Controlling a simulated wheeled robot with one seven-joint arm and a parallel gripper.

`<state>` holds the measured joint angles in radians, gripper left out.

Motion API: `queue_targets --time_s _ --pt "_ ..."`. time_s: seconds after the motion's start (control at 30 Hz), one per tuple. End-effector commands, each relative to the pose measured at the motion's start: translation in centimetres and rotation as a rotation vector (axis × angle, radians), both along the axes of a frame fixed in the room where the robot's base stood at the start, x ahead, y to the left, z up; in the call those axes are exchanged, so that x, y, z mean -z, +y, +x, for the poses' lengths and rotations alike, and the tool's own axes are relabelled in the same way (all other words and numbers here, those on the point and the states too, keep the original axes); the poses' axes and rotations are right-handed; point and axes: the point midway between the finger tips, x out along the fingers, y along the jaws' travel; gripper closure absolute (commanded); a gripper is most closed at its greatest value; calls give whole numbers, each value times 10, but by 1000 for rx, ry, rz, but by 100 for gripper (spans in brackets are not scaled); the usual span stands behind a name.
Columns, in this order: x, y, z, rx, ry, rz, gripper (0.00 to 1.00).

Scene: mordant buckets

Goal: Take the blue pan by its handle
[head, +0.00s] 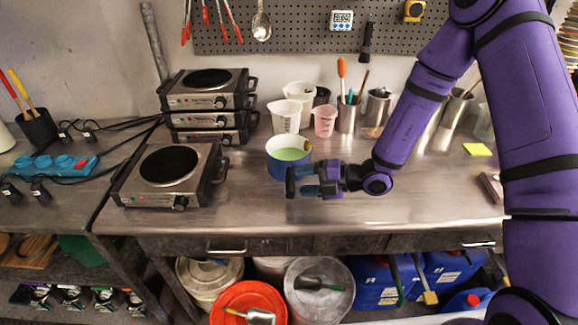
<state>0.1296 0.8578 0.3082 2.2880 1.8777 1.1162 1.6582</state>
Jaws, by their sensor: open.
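The blue pan (287,167) stands on the steel worktop near the middle in the head view. It has a pale inside and holds light green liquid. A small yellow-brown piece (308,146) shows at its right rim; I cannot tell what it is. My gripper (303,181) is open at the pan's near right side, reaching in from the right. It covers part of the pan's front in the picture. I cannot make out the pan's handle clearly, nor whether it lies between the fingers or whether the gripper touches the pan.
A single hot plate (168,166) stands left of the pan, with stacked hot plates (208,103) behind it. The worktop in front is clear.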

Motion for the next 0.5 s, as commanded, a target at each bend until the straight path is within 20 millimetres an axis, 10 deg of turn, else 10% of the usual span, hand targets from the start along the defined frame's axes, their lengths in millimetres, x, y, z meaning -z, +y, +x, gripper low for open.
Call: queue_targets --time_s 0.5 --pt "10 44 6 -1 -1 0 44"
